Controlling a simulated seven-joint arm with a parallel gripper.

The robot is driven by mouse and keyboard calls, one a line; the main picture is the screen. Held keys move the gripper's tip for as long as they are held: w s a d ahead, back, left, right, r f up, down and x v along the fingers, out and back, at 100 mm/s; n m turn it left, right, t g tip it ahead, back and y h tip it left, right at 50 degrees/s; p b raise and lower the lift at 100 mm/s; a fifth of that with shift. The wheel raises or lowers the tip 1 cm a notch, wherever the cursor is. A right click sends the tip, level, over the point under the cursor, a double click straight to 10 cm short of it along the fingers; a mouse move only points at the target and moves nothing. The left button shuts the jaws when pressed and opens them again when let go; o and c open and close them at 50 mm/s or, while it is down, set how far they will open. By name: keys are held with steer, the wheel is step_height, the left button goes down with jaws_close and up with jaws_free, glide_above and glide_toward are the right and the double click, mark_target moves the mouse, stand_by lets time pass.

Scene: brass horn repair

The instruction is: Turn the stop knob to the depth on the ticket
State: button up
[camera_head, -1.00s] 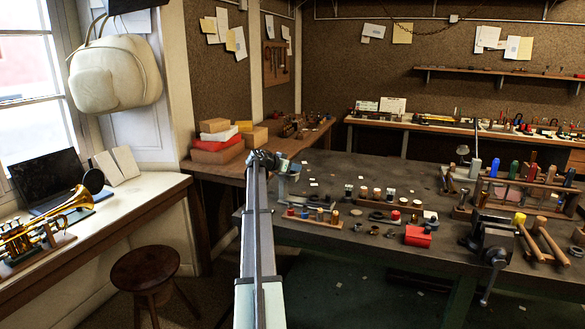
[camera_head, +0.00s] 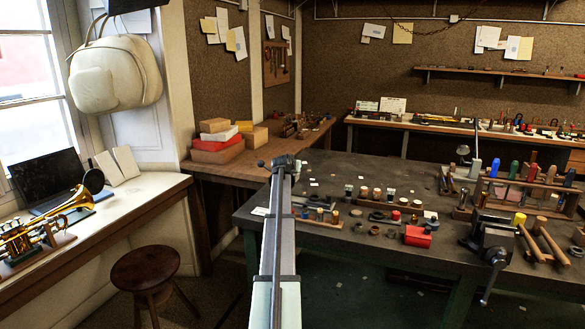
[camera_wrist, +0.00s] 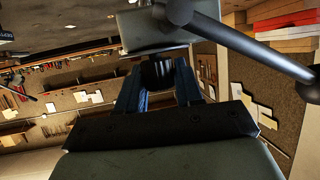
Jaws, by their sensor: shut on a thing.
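In the wrist view a dark round knob (camera_wrist: 157,73) sits between the two blue fingers of my gripper (camera_wrist: 163,78). The gripper is shut on it. A grey block (camera_wrist: 150,32) is just beyond the knob, and a dark lever with a rounded end (camera_wrist: 235,42) crosses beside it. In the head view the far end of my arm is over the bench's left part, and it hides my fingers and the knob. A small pale card (camera_head: 260,211) lies on the bench left of my arm. I cannot read it or tell if it is the ticket.
The dark workbench (camera_head: 390,172) carries a rack of small parts (camera_head: 318,220), a red box (camera_head: 418,237), a vise (camera_head: 492,240) and mallets (camera_head: 540,240). A stool (camera_head: 147,268) and a brass horn (camera_head: 45,222) on a side counter are at the left.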

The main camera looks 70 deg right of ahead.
steer(key=shift+s+n+t+y, duration=0.1)
steer(key=shift+n+t+y, duration=0.6)
steer(key=shift+n+t, duration=1.05)
steer(key=shift+n+t+y, duration=0.9)
steer(key=shift+n+t, duration=0.45)
steer(key=shift+t, duration=0.1)
steer(key=shift+n+t+y, duration=0.3)
steer(key=shift+n+y, duration=0.1)
steer(key=o, duration=1)
steer(key=shift+c, duration=0.2)
steer(key=v, duration=1.3)
steer(key=shift+s+a, duration=0.2)
steer(key=shift+a, duration=0.15)
